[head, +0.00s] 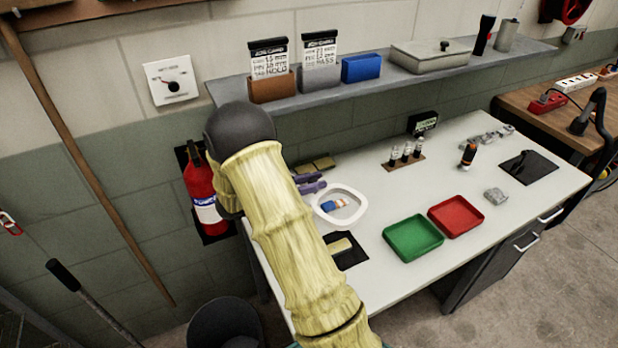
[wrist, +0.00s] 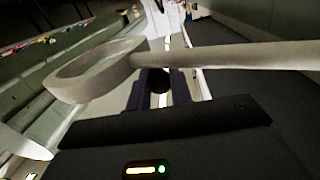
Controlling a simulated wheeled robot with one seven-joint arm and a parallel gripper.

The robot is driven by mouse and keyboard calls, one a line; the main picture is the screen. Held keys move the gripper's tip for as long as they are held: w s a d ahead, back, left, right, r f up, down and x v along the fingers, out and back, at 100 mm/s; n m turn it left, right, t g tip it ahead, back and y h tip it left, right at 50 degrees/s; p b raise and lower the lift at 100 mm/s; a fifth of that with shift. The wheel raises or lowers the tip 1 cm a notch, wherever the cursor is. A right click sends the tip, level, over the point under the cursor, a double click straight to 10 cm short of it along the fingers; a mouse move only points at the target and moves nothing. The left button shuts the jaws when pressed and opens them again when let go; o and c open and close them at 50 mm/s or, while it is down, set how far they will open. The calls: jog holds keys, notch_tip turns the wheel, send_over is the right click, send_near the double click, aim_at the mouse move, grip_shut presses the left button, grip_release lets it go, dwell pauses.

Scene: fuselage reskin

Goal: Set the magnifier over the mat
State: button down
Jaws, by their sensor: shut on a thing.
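The magnifier (head: 359,214) is a pale ring with a handle; a blue, white and orange item (head: 333,205) shows through its ring. In the wrist view, the ring (wrist: 62,88) is at the left and the handle (wrist: 240,57) runs right across the fingers. My gripper (head: 312,187) is shut on the magnifier above the bench's left part; its fingers (wrist: 160,90) are partly hidden by the handle. A dark mat (head: 354,259) with a brass-coloured plate (head: 339,245) lies at the bench's front left. Another dark mat (head: 543,169) with a small dark item lies at the right.
Green (head: 413,238) and red (head: 456,216) trays sit on the bench (head: 480,245). A wall shelf (head: 380,90) overhangs the back. A fire extinguisher (head: 203,195) hangs left of my arm.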

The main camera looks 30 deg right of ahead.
jog(key=shift+a+r, duration=0.1)
dwell(0.3)
jog(key=c, duration=1.3)
grip_release()
jog(key=shift+a, duration=0.1)
jog(key=w+a+b, duration=0.2)
jog(key=a, duration=1.5)
jog(key=shift+w+b, duration=0.3)
